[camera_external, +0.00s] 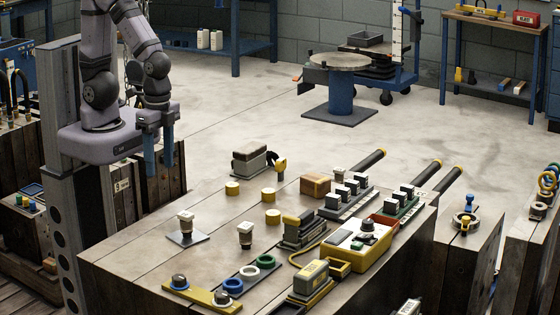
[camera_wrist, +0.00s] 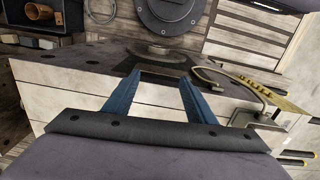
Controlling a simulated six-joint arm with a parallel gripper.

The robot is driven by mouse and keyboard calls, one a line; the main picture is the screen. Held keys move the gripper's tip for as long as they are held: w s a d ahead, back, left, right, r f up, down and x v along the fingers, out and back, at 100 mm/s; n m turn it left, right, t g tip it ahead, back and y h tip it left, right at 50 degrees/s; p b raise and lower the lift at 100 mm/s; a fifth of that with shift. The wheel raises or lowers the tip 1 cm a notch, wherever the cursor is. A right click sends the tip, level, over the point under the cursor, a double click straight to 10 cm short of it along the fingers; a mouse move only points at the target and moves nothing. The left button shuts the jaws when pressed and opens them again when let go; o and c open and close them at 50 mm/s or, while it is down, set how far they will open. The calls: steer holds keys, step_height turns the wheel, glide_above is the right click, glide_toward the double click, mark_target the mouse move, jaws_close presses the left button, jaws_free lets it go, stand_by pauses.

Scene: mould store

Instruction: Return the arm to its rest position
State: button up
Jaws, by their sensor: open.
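My gripper (camera_external: 160,160) hangs at the left in the external view, beside my grey column and above the far left end of the wooden bench (camera_external: 130,262). Its two blue fingers point down and stand apart, with nothing between them. In the wrist view my gripper (camera_wrist: 160,84) shows the same two blue fingers spread open and empty. My arm is folded upright over its base. No item touches the fingers in either view.
The bench holds yellow discs (camera_external: 232,188), a grey-black block (camera_external: 250,160), a wooden block (camera_external: 316,185), a yellow box (camera_external: 358,240) and coloured rings (camera_external: 265,261). A round-topped blue stand (camera_external: 340,62) is behind. Open floor (camera_external: 230,110) lies between.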

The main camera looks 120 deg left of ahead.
steer(key=shift+w+a+r, duration=0.1)
steer(key=shift+a, duration=0.05)
steer(key=shift+r, duration=0.1)
step_height(320, 180, up, 9)
steer(key=p, duration=0.9)
